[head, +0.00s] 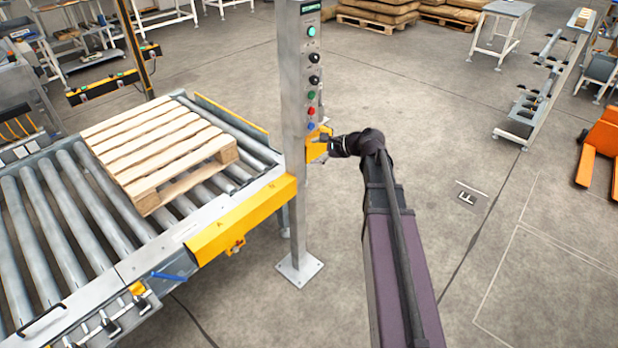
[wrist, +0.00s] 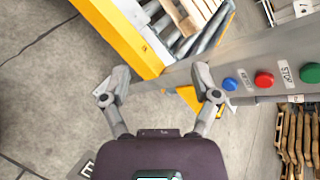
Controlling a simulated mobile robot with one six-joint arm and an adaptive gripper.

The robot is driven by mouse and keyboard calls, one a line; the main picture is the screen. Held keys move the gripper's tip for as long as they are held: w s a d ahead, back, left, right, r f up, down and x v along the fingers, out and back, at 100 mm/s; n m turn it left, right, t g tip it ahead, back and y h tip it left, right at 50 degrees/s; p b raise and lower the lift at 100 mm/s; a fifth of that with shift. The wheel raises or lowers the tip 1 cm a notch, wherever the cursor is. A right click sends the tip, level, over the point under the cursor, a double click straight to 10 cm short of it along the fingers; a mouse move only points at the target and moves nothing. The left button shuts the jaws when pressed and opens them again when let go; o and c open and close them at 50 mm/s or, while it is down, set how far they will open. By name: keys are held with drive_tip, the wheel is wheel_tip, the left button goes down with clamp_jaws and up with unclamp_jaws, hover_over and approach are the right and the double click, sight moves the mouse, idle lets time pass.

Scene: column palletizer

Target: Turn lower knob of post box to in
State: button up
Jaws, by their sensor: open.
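The post box (head: 296,75) is a grey metal column with a row of controls on its face. Its lower knob (head: 314,80) is black and round; its pointer is too small to read. A similar upper knob (head: 315,57) is above it. My gripper (head: 327,142) is beside the post, below the lower knob and the buttons. In the wrist view my gripper (wrist: 162,82) is open with nothing between its fingers. The blue button (wrist: 230,84), red button (wrist: 264,79) and green button (wrist: 311,73) lie right of the fingers; neither knob shows there.
A yellow bracket (head: 318,152) is on the post next to my gripper. A roller conveyor (head: 85,200) with a wooden pallet (head: 160,145) and a yellow guard (head: 243,222) stands left of the post. The floor right of the post is clear; an orange pallet truck (head: 602,140) is at far right.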

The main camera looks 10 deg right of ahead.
drive_tip(key=s+a+f+n+g+h+b, duration=0.1)
drive_tip(key=s+a+f+n+g, duration=0.1)
drive_tip(key=s+a+f+n, duration=0.1)
drive_tip(key=shift+s+f+n+b, duration=0.4)
drive_tip(key=shift+s+f+n, duration=0.15)
drive_tip(key=shift+f, duration=0.65)
drive_tip(key=shift+a, duration=0.1)
drive_tip(key=s+f+n+g+h, duration=0.3)
drive_tip(key=s+n, duration=0.3)
drive_tip(key=s, duration=0.2)
drive_tip(key=s+a+f+n+g+h, duration=0.1)
drive_tip(key=s+f+n+g+h, duration=0.1)
drive_tip(key=s+n+h, duration=0.3)
drive_tip(key=s+f+n, duration=0.1)
drive_tip(key=s+n, duration=0.1)
drive_tip(key=s, duration=0.2)
drive_tip(key=shift+a+f+g+h, duration=0.25)
drive_tip(key=shift+a+g+h, duration=0.05)
drive_tip(key=shift+g, duration=0.1)
